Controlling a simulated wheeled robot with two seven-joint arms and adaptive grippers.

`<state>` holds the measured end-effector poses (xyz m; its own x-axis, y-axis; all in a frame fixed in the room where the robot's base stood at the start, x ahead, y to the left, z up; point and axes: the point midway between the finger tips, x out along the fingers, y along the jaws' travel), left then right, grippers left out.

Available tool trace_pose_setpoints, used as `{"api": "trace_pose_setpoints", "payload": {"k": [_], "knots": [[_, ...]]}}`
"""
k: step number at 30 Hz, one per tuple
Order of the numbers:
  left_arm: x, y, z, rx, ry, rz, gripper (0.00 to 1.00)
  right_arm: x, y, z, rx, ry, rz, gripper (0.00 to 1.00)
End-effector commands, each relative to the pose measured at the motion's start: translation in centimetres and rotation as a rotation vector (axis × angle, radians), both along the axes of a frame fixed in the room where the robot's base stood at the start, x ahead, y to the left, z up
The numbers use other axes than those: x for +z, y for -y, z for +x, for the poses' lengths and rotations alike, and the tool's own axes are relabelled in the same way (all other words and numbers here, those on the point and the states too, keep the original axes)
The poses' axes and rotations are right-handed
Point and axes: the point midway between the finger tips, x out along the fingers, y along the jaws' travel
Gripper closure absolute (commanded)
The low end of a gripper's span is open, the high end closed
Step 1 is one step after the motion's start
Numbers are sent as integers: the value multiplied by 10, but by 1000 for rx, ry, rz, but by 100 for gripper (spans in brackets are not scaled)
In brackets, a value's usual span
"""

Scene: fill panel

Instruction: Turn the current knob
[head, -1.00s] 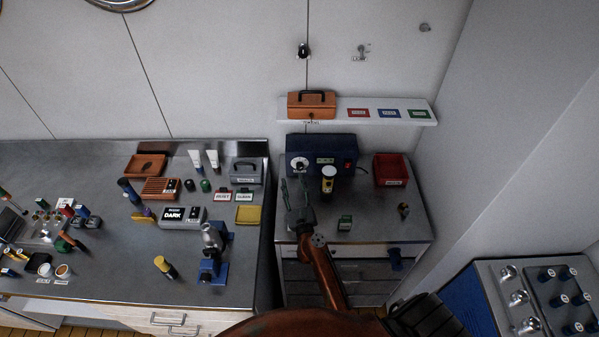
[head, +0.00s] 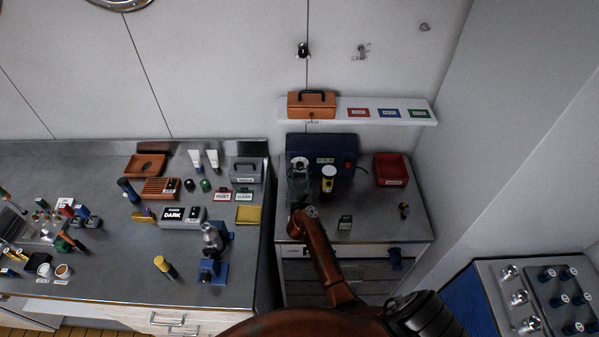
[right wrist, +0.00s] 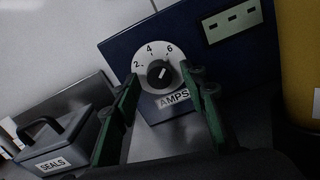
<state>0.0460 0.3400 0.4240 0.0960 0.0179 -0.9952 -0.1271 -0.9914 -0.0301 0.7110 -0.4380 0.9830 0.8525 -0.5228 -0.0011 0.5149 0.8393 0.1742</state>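The current knob (right wrist: 159,73) is a black knob on a white dial marked 2, 4, 6, above a label reading AMPS. It is on the front of a dark blue power supply (head: 340,146), and the dial also shows small in the head view (head: 299,161). My right gripper (right wrist: 157,82) is open in the right wrist view, its green fingers on either side of the dial's lower part. I cannot tell whether they touch the knob. In the head view my right gripper (head: 299,180) is just in front of the dial. My left gripper is not in view.
A yellow-and-black cylinder (head: 328,181) stands close to the right of my gripper. A red bin (head: 391,169) is further right. A grey SEALS box (right wrist: 60,148) is to the left. A shelf (head: 415,111) with an orange toolbox (head: 311,106) is above.

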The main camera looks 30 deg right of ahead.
Motion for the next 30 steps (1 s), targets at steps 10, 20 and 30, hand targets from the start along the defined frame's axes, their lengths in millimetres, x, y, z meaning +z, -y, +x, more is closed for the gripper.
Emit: {"api": "trace_pose_setpoints", "payload": {"k": [10, 20, 30], "knots": [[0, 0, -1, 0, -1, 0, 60, 0, 0, 0, 0, 0, -1, 71], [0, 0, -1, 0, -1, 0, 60, 0, 0, 0, 0, -1, -1, 94], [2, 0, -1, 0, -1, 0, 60, 1, 0, 0, 0, -8, -14, 100]]}}
